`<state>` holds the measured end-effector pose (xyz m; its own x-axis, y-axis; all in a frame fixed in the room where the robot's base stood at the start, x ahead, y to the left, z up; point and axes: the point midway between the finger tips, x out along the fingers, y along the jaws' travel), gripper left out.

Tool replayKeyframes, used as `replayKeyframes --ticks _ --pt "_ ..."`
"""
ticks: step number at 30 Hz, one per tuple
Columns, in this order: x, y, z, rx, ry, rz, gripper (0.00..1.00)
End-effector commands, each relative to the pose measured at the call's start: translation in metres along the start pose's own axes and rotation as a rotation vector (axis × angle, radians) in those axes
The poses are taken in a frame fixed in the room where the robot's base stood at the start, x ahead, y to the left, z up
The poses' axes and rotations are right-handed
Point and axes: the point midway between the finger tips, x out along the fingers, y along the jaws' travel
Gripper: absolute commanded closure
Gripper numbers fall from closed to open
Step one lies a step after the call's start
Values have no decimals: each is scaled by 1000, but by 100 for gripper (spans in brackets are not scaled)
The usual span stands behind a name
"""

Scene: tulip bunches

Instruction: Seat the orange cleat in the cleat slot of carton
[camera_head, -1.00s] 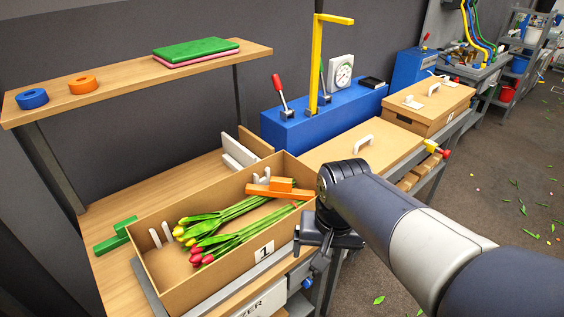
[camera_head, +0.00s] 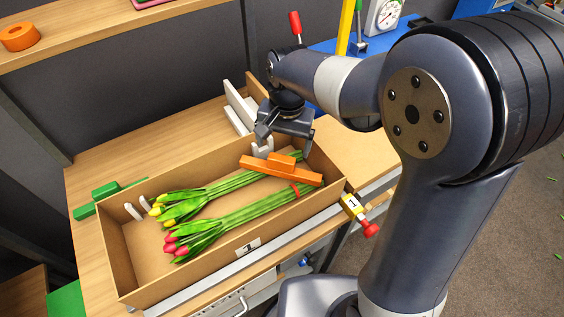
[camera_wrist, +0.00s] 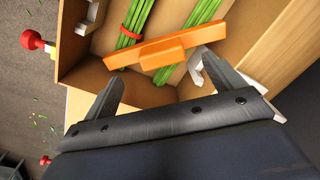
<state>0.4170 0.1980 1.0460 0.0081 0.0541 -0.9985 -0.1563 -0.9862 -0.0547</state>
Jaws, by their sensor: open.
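The orange cleat (camera_head: 281,170) lies across the stems of the tulip bunches in the right part of the carton (camera_head: 137,284). It is a long bar with a raised block on top. In the wrist view the cleat (camera_wrist: 165,47) lies ahead of my open, empty gripper (camera_wrist: 163,83), slightly tilted. In the head view my gripper (camera_head: 281,137) is at the carton's back wall, near the cleat's left end. White slot brackets (camera_head: 262,148) stand at that back wall, partly hidden by my gripper. They show in the wrist view too (camera_wrist: 196,66).
Yellow tulips (camera_head: 172,208) and red tulips (camera_head: 177,248) lie in the carton. White brackets (camera_head: 134,211) stand at its left end. A green cleat (camera_head: 107,189) lies on the bench behind left. A yellow block with a red knob (camera_head: 361,217) is at the front right.

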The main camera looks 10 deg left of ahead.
Motion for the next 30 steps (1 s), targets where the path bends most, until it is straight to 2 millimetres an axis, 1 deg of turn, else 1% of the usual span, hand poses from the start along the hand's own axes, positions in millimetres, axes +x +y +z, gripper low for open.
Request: replayKeyframes --ticks 1,3,10,18,22,28,30 --pt "8 0 0 0 -3 3 11" --pt "15 0 0 0 -2 1 11" --pt "31 0 -1 0 -2 2 11" --pt "66 -1 -4 0 -1 2 11" --pt "72 -2 -4 0 1 0 11" --pt "73 -2 -4 0 2 -1 11" --pt "73 -2 -4 0 2 0 17"
